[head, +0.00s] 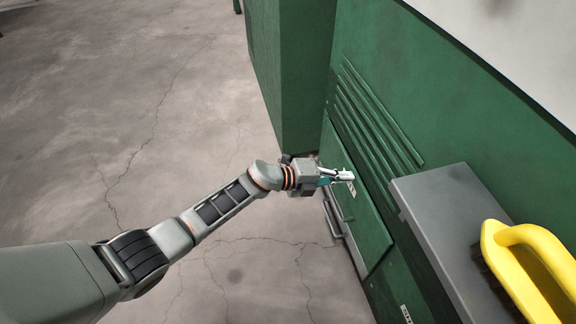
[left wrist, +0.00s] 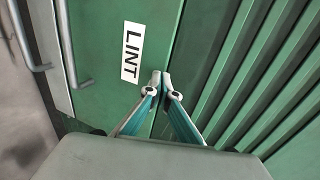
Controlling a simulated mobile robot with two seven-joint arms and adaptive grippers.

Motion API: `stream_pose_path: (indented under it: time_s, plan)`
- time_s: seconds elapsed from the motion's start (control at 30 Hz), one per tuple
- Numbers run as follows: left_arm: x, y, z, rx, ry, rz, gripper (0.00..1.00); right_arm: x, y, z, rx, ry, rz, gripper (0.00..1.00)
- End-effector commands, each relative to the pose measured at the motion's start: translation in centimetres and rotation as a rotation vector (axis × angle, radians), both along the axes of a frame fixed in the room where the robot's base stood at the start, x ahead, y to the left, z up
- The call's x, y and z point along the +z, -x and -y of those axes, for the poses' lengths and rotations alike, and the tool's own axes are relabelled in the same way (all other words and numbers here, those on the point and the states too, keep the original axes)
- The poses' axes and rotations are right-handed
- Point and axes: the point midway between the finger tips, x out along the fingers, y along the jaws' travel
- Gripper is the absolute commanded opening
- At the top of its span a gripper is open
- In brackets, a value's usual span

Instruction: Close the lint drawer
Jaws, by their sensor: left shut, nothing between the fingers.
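The lint drawer (head: 368,222) has a green front low on the green machine, with a bar handle (head: 331,218) along its left side. A white LINT label (left wrist: 132,52) is on the green front in the left wrist view. I cannot tell how far the drawer stands out from the machine. My left gripper (head: 347,175) is shut and empty, its fingertips at the front near the label. In the left wrist view, the fingertips (left wrist: 161,82) meet just right of the label, near the panel's edge; contact is unclear. My right gripper is out of view.
Louvre slats (head: 375,115) run along the machine beside the drawer. A grey shelf (head: 425,205) juts out at the right, with a yellow-handled brush (head: 525,262) on it. A green cabinet block (head: 295,75) stands at the back. Bare concrete floor (head: 110,110) is open at left.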

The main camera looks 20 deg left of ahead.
Motion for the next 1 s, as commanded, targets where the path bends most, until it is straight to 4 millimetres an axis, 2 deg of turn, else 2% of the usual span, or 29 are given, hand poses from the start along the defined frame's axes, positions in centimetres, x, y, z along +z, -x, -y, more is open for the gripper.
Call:
stream_pose_path:
  time_s: [0.17, 0.27, 0.4, 0.57, 0.73, 1.0]
  plan:
    - [0.4, 0.8, -2.5, 0.002, -0.003, 0.004, 0.0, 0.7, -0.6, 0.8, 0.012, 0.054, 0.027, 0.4]
    - [2.0, 1.9, -4.3, 0.001, -0.003, 0.013, 0.0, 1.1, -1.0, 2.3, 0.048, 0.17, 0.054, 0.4]
    - [2.8, 3.5, -6.6, 0.001, -0.002, 0.012, 0.0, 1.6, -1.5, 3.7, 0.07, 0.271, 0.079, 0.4]
    - [3.1, 5.1, -8.7, 0.001, -0.003, 0.007, 0.0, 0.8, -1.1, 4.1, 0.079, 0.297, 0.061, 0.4]
    - [3.2, 6.0, -9.8, 0.001, 0.0, 0.002, 0.0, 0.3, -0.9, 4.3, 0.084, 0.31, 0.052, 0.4]
    - [3.1, 6.3, -10.0, 0.0, 0.001, -0.001, 0.0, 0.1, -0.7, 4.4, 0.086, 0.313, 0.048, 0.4]
